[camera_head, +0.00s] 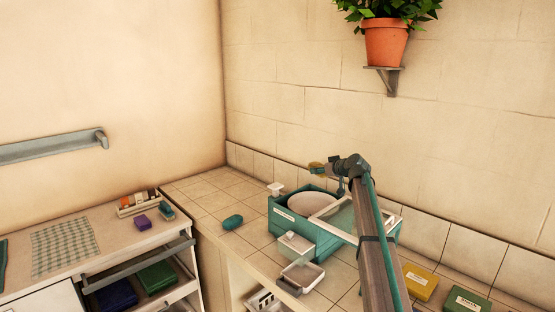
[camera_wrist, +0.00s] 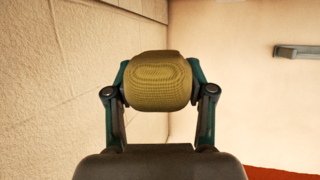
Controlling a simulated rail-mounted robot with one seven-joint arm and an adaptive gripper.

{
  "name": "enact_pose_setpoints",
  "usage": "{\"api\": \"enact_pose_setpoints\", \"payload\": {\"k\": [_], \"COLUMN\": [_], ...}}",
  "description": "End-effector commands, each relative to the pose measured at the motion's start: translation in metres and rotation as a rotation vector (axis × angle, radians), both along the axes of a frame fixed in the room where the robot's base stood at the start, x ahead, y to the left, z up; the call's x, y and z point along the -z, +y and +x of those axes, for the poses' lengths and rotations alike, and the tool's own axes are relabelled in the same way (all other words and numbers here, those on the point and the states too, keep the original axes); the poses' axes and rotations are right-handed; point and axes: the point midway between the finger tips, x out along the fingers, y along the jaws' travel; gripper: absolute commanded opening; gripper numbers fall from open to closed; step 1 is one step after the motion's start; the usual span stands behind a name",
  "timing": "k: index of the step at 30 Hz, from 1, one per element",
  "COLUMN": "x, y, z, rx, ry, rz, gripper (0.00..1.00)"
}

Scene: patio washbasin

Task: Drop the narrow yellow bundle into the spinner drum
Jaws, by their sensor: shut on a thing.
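My gripper (camera_wrist: 158,82) is shut on a yellow bundle (camera_wrist: 158,80), a rounded, woven-looking roll that fills the space between the two fingers in the wrist view. In the head view the bundle (camera_head: 317,168) shows small at the end of my arm, held up in the air near the tiled back wall. In that picture it appears above the spinner drum (camera_head: 312,203), a round white tub in a teal box (camera_head: 283,222) on the counter. The drum's inside is hard to make out.
A teal bundle (camera_head: 232,222) lies on the tiles left of the box. White trays (camera_head: 302,277) stand in front. Yellow (camera_head: 420,282) and green (camera_head: 466,302) packs lie at the right. A potted plant (camera_head: 386,42) hangs on the wall above. An open drawer (camera_head: 140,262) is at lower left.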

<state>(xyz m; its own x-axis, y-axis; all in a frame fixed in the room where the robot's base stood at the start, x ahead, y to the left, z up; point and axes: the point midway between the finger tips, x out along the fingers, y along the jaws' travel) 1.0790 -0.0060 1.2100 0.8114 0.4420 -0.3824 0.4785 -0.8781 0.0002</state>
Motion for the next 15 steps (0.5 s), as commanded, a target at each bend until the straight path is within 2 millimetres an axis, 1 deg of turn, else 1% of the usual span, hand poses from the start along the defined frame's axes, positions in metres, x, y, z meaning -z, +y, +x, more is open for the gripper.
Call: {"api": "enact_pose_setpoints", "payload": {"k": [1,8,15], "x": [0.004,0.013,0.036], "y": [0.000,0.000,0.000], "z": [0.000,0.000,0.000], "rx": [0.000,0.000,0.000], "ry": [-0.001,0.000,0.000], "rz": [0.000,0.000,0.001], "gripper": [0.13,0.13,0.13]}}
